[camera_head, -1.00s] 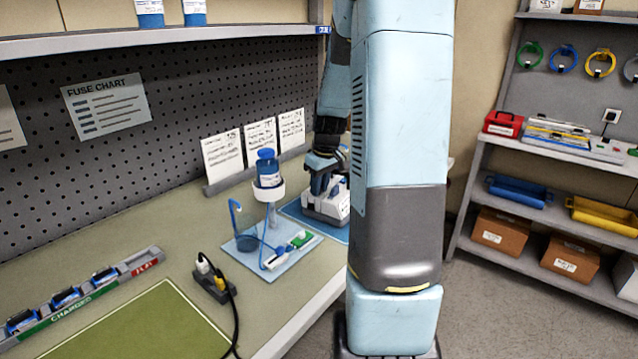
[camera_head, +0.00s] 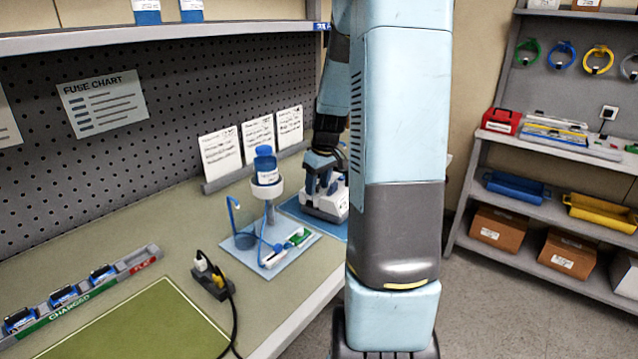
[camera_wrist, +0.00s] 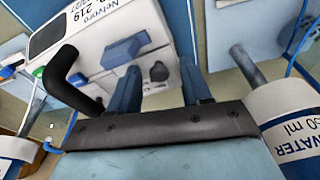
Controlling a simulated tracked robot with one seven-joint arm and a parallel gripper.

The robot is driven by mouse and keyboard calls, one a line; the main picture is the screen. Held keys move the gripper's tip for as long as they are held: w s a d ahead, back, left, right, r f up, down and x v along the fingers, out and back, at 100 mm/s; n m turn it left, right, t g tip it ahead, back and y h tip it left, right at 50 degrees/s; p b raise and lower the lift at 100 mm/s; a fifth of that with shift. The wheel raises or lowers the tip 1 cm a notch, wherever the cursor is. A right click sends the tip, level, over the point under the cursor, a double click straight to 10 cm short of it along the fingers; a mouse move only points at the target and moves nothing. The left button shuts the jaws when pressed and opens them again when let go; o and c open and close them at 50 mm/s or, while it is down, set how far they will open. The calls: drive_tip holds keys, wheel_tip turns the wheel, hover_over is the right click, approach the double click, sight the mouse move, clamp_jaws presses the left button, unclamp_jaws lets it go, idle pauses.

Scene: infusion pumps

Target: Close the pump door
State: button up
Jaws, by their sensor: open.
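The white pump (camera_head: 336,205) stands on a blue mat (camera_head: 335,231) at the back of the bench, partly behind my arm in the head view. In the wrist view the pump (camera_wrist: 100,20) fills the top middle, with printed label text, a blue block (camera_wrist: 125,48) and a dark round knob (camera_wrist: 158,74). My gripper (camera_head: 320,187) is over the pump and open, with nothing seen held. Its two blue fingers (camera_wrist: 160,72) point at the pump's face, one on each side of the knob. I cannot tell the door's outline or how far it stands open.
A water bottle (camera_head: 266,167) sits in a white ring on a stand left of the pump; its label shows in the wrist view (camera_wrist: 298,132). Blue tubing and a clip lie on the stand's base (camera_head: 240,262). A power strip (camera_head: 213,283) is nearer the front.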

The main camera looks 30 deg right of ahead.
wheel_tip(320, 180, up, 14)
drive_tip(key=s, duration=0.2)
drive_tip(key=shift+s+d+f, duration=0.25)
drive_tip(key=shift+d, duration=0.1)
idle(0.5)
drive_tip(key=s+a+r+m+t+h, duration=0.1)
drive_tip(key=s+a+r, duration=0.4)
drive_tip(key=s+a, duration=0.55)
drive_tip(key=s+a+m+t, duration=0.1)
drive_tip(key=s+a+t, duration=0.1)
drive_tip(key=s+a, duration=0.7)
drive_tip(key=shift+s+a+m, duration=0.2)
drive_tip(key=shift+s+m, duration=0.1)
drive_tip(key=shift+s, duration=0.65)
